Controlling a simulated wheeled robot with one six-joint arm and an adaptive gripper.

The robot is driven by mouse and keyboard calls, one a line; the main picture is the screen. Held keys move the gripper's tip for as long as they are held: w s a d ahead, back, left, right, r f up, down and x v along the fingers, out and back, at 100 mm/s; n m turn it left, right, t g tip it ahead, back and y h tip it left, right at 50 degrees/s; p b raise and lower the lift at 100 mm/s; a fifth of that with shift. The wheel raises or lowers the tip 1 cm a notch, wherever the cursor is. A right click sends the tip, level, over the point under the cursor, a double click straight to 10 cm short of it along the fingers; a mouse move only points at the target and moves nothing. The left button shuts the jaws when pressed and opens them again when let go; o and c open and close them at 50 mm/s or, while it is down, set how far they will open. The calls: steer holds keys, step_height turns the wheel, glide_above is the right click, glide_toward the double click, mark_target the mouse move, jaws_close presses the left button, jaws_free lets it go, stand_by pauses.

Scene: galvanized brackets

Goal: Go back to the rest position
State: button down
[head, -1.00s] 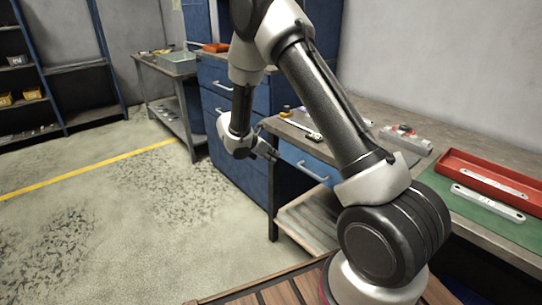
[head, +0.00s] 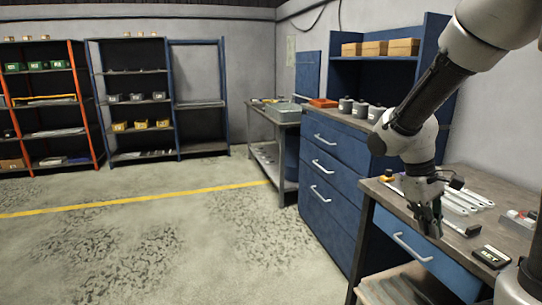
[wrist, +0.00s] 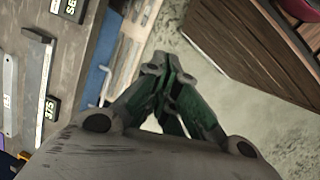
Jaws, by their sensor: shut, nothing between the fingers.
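My gripper (head: 430,222) hangs pointing down at the front edge of the workbench (head: 508,226), in front of its blue drawer (head: 418,252). In the wrist view my gripper (wrist: 165,72) has its fingers together with nothing between them, and the floor and a slatted lower shelf show beyond them. Several pale metal brackets (head: 462,198) lie on the bench behind and right of my gripper. In the wrist view a flat grey bracket (wrist: 34,88) lies at the left, apart from the fingers.
A black label block marked SET (head: 491,257) sits near the bench's front edge. A blue drawer cabinet (head: 330,178) stands left of the bench, with grey pots (head: 360,110) on top. Shelving racks (head: 130,98) line the back wall. The floor (head: 170,240) at left is clear.

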steer(key=s+a+r+m+t+y, duration=0.1)
steer(key=s+r+m+t+y, duration=0.2)
steer(key=s+r+t, duration=0.3)
steer(key=s+r+m, duration=0.1)
steer(key=s+r, duration=0.4)
steer(key=r, duration=0.1)
steer(key=shift+s+m, duration=0.25)
steer(key=shift+m, duration=0.15)
steer(key=shift+a+r, duration=0.1)
